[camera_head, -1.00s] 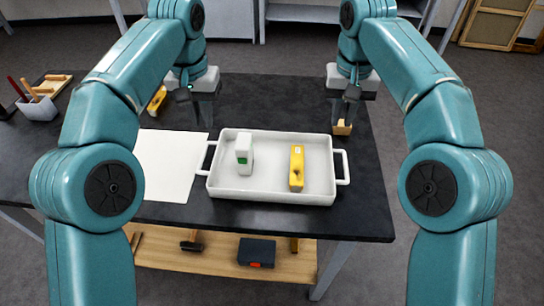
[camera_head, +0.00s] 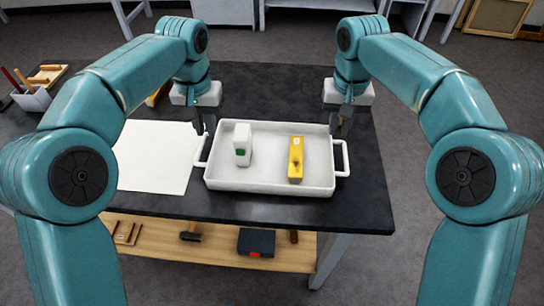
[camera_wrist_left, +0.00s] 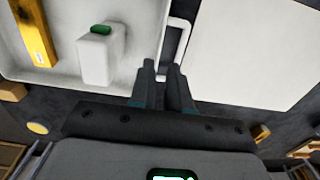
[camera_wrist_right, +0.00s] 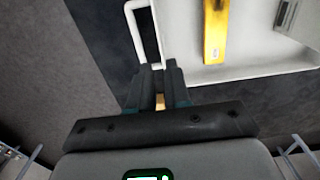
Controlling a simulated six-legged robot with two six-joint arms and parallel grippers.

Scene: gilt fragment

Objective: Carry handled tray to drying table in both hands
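The white handled tray (camera_head: 270,188) sits on a black-topped table (camera_head: 270,212), with a loop handle at each end. My left gripper (camera_head: 201,128) is above the far end of the left handle (camera_head: 202,152). In the left wrist view its fingertips (camera_wrist_left: 161,68) are slightly apart beside that handle (camera_wrist_left: 187,35). My right gripper (camera_head: 339,130) is above the far end of the right handle (camera_head: 345,160). Its fingertips (camera_wrist_right: 158,67) are slightly apart by that handle (camera_wrist_right: 131,25). I cannot tell whether either handle lies between the fingers. I cannot identify the drying table.
A lower wooden shelf (camera_head: 215,240) holds tools and a dark box (camera_head: 256,242). Floor is open at right.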

